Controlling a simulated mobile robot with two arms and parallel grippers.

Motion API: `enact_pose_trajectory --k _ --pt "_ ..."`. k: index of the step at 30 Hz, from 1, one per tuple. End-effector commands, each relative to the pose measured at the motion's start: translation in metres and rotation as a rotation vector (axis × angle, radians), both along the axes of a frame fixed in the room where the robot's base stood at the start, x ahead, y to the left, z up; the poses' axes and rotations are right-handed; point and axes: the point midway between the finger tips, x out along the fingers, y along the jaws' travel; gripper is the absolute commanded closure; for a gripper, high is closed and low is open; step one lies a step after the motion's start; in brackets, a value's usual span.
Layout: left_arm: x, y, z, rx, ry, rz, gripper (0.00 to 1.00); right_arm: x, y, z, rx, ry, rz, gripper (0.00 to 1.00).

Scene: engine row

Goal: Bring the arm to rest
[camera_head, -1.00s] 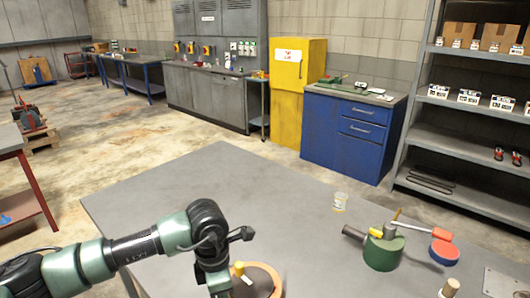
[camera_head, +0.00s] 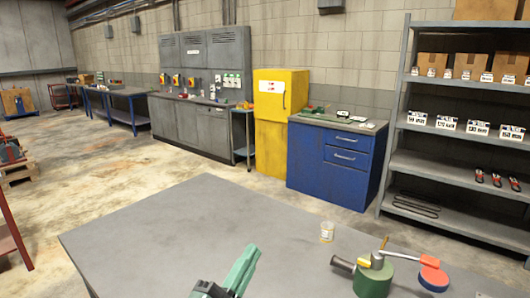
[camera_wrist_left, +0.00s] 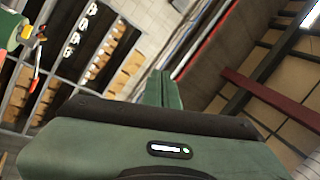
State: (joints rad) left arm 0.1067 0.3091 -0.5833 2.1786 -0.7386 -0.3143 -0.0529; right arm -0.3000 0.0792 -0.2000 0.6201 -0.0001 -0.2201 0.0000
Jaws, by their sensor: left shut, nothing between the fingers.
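My left gripper (camera_head: 243,268) shows at the bottom middle of the head view, over the near part of the grey table (camera_head: 190,225). Its green fingers point up and are together, with nothing between them. In the left wrist view the closed fingers (camera_wrist_left: 164,88) point up the picture towards a wall and ceiling. Most of my left arm is below the frame in the head view. My right gripper is not in view.
On the table, a green canister (camera_head: 373,280) with a red-and-blue part (camera_head: 433,276) stands to the right of my gripper. A small cup (camera_head: 327,232) stands behind. A blue cabinet (camera_head: 330,180), yellow cabinet (camera_head: 272,148) and shelf rack (camera_head: 440,168) are beyond. The table's left part is clear.

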Motion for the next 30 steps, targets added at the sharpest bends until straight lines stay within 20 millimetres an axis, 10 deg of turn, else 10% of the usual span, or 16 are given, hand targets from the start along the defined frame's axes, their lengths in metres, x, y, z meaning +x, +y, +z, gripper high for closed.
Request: enact_pose_trajectory --k 7,15,27,30 --pt "-0.013 0.105 -0.13 -0.284 0.61 0.326 1.0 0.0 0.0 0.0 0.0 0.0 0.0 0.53" --pt "-0.114 0.16 -0.255 -0.449 1.189 0.576 1.0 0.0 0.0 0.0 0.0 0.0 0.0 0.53" --pt "-0.256 0.175 -0.318 -0.516 1.712 0.753 1.0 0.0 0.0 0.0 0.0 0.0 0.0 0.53" --pt "-0.244 0.174 -0.349 -0.508 1.714 0.754 1.0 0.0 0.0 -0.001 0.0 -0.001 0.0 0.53"
